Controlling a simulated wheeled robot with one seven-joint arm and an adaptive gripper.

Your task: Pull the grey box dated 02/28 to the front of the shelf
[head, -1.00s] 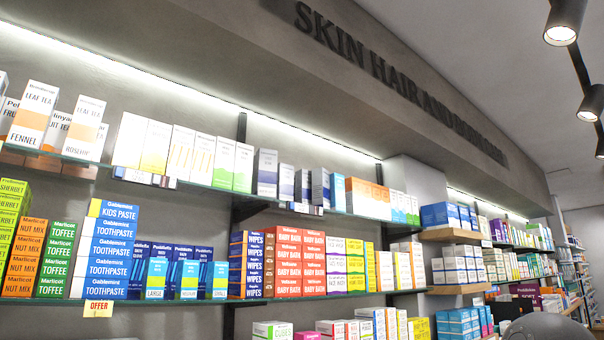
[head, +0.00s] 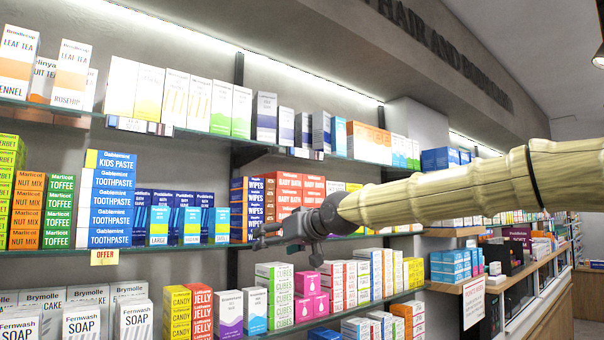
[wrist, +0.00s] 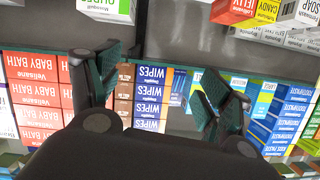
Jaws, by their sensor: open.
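My gripper (head: 284,241) is open and empty in the head view, out in front of the middle shelf near the wipes boxes. In the wrist view, which is upside down, my gripper (wrist: 160,75) has its fingers spread to either side of the blue wipes stack (wrist: 151,105), apart from it. No date can be read on any box, so I cannot tell which is the grey box dated 02/28. Grey-and-white boxes with dark bands (head: 265,117) stand on the upper shelf, left of the orange boxes. Pale grey cake boxes (head: 130,290) stand at the lower left.
Toothpaste boxes (head: 110,205) are stacked to the left. Green-and-white cubes boxes (head: 274,296) and pink boxes (head: 307,284) stand on the lower shelf below my gripper. Glass shelf edges run across the wall.

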